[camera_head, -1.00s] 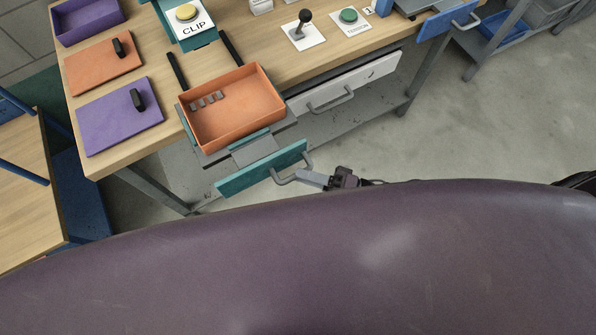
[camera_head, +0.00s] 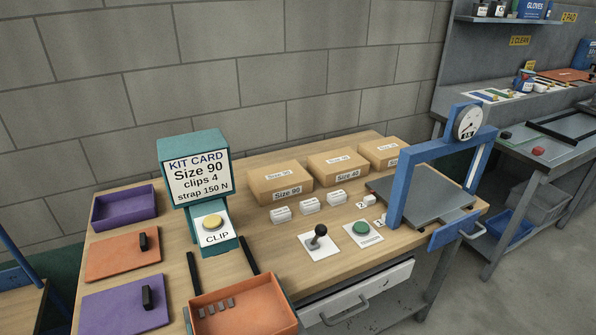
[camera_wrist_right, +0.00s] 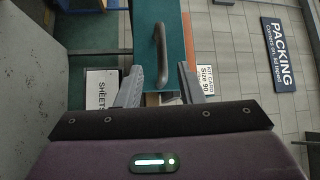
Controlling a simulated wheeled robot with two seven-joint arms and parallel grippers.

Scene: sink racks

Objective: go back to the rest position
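My right gripper (camera_wrist_right: 160,80) shows in the right wrist view with its two fingers apart. A grey bar handle (camera_wrist_right: 161,50) on a teal drawer front (camera_wrist_right: 173,18) shows between the fingertips in the picture, with a gap on each side. I cannot tell how deep the handle sits between them. In the head view neither gripper shows. The orange tray (camera_head: 243,309) with several grey clips in it is at the bottom edge, and the drawer front below it is out of that view.
The wooden bench (camera_head: 270,240) carries a teal kit card stand (camera_head: 194,146), cardboard boxes (camera_head: 280,183), a black-knobbed lever (camera_head: 320,236), a green button (camera_head: 361,229) and a blue gauge frame (camera_head: 405,180). Purple and orange trays and lids line its left side.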

